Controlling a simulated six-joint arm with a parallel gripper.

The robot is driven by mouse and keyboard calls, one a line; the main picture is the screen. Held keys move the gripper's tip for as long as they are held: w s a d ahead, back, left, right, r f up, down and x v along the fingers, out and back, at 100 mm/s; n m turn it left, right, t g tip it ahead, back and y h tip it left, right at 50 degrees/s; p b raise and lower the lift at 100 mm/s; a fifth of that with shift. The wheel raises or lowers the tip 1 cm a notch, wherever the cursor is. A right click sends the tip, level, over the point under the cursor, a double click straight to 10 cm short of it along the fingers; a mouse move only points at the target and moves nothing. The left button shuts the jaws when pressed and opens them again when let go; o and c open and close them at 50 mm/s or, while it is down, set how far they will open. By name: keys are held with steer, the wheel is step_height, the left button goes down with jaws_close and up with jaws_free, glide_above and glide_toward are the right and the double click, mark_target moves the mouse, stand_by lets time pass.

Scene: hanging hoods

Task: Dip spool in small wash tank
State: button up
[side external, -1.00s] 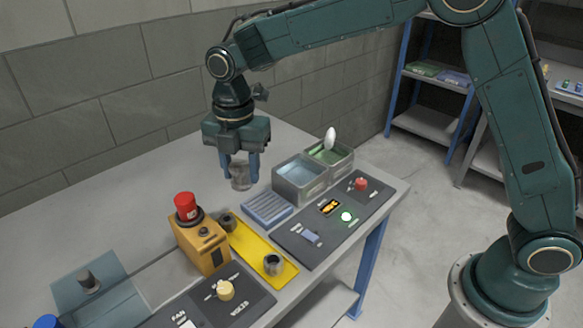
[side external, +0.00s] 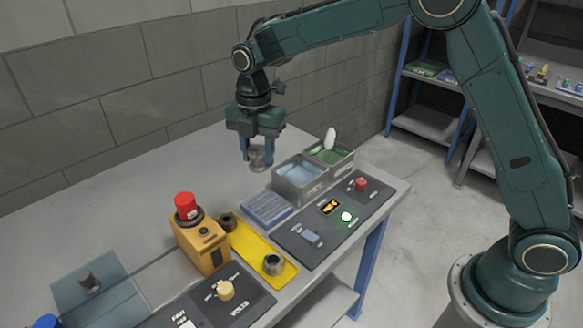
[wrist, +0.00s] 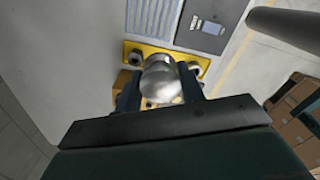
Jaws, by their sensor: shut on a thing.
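My gripper (side external: 262,152) is shut on a grey metal spool (side external: 260,164) and holds it above the table, left of the tanks. In the wrist view the shiny, rounded end of the spool (wrist: 161,84) shows between the two fingers (wrist: 160,92). Two grey open-topped tanks stand side by side. The nearer tank (side external: 297,190) holds pale blue liquid. The farther tank (side external: 343,166) holds something green, with a white rounded piece (side external: 330,138) standing up from it. I cannot tell from the frames which one is the small wash tank.
A blue-grey ribbed rack (side external: 266,209) lies in front of the tanks. A dark control panel (side external: 300,245) with a red button is on their right. A yellow plate (side external: 252,250) with metal fittings and an orange box with a red knob (side external: 200,245) stand nearer. The table's left back is clear.

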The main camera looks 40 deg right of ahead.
steer(key=w+d+f+m, duration=0.1)
steer(key=d+f, duration=0.2)
steer(key=d, duration=1.1)
steer(key=w+d+f+m, duration=0.2)
steer(key=d+f, duration=0.1)
steer(key=d, duration=1.2)
steer(key=shift+f+m, duration=0.15)
steer(key=shift+m, duration=0.15)
steer(key=shift+d+f, duration=0.1)
steer(key=shift+f, duration=5.25)
